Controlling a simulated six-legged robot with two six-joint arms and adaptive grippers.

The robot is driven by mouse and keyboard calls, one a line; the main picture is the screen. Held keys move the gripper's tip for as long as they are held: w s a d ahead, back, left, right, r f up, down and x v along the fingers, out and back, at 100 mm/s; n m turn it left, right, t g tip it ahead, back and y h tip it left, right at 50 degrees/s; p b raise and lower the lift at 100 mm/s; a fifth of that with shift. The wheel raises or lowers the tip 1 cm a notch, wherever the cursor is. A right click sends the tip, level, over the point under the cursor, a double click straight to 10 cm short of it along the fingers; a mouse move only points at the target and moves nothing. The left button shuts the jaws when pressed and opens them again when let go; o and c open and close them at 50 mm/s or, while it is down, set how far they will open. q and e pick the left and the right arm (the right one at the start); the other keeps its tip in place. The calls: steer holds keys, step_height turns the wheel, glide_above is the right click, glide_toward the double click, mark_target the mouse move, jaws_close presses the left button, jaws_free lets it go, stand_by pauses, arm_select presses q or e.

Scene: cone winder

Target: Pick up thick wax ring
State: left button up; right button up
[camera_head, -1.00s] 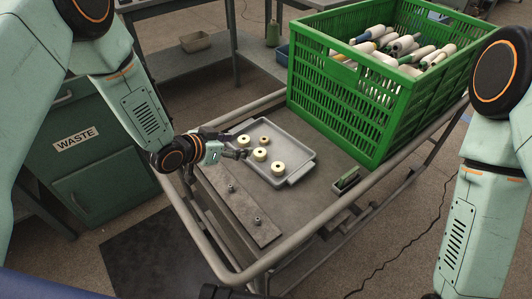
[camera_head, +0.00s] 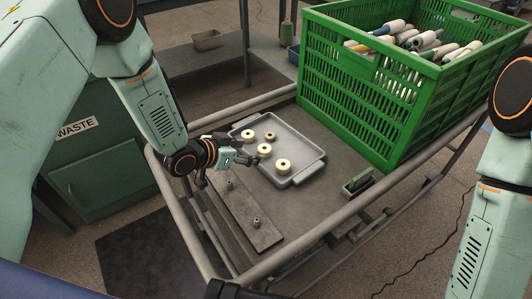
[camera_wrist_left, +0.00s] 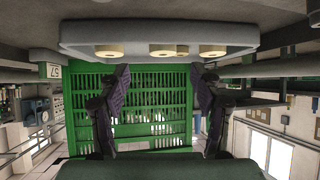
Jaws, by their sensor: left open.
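Several cream wax rings lie flat in a grey tray (camera_head: 307,163) on the cart. The ring nearest the front (camera_head: 283,166) looks the thickest. Others are a middle ring (camera_head: 264,150), a back left ring (camera_head: 248,135) and a browner, thinner-looking back ring (camera_head: 270,136). My left gripper (camera_head: 246,153) is at the tray's left edge, beside the middle ring, open and empty.
A green crate (camera_head: 350,95) full of yarn cones stands behind and right of the tray. A flat metal plate with pegs (camera_head: 245,215) lies in front left. The cart's rail (camera_head: 290,262) surrounds the top.

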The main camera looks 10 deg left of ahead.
mark_target(262, 149)
arm_select(q)
steer(key=shift+b+x, duration=0.4)
steer(key=shift+x, duration=0.65)
steer(key=b+x, duration=0.2)
steer(key=x, duration=0.2)
steer(key=shift+w+a+f, duration=0.1)
steer(key=shift+a, duration=0.05)
steer(key=shift+w+d+f+b, duration=0.25)
steer(key=shift+w+b, duration=0.1)
steer(key=shift+w, duration=0.05)
steer(key=shift+r, duration=0.1)
steer(key=shift+c, duration=0.3)
steer(key=c, duration=1)
